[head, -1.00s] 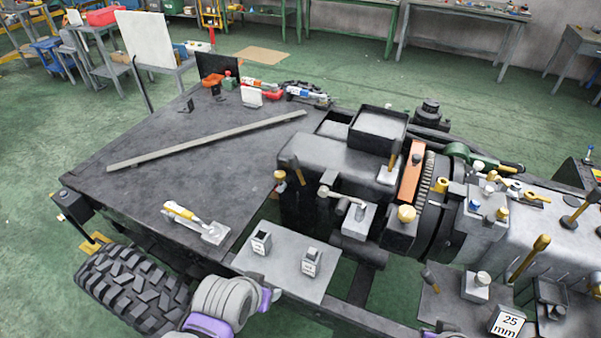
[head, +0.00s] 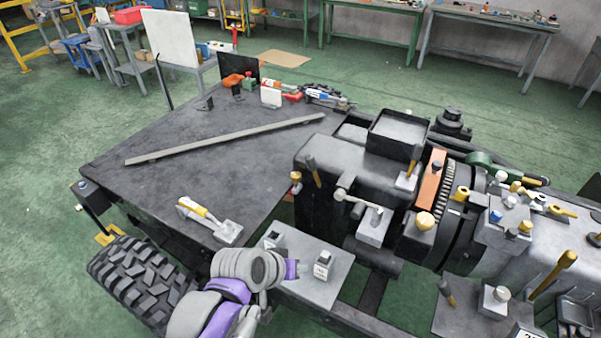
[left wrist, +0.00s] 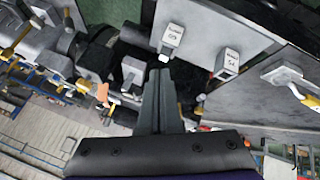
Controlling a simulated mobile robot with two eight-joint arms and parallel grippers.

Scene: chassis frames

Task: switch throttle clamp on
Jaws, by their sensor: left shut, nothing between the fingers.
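A toggle clamp with a yellow handle (head: 195,210) lies on the near right part of the dark table; it also shows at the right edge of the left wrist view (left wrist: 290,82). I cannot read a label that names it as the throttle clamp. My left gripper (left wrist: 160,78) is shut and empty, its fingers pointing towards two small labelled blocks on a grey plate. In the head view my left arm is over the plate's near left edge, right of the yellow-handled clamp, and its fingers are not clearly seen. My right gripper is not in view.
The grey plate (head: 318,285) carries a left block (head: 274,240), partly behind my arm, and a right block (head: 323,264). An engine-like assembly with several levers (head: 370,225) stands to the right. A long bar (head: 225,140) lies on the dark table (head: 150,185). A tyre (head: 140,275) is at front left.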

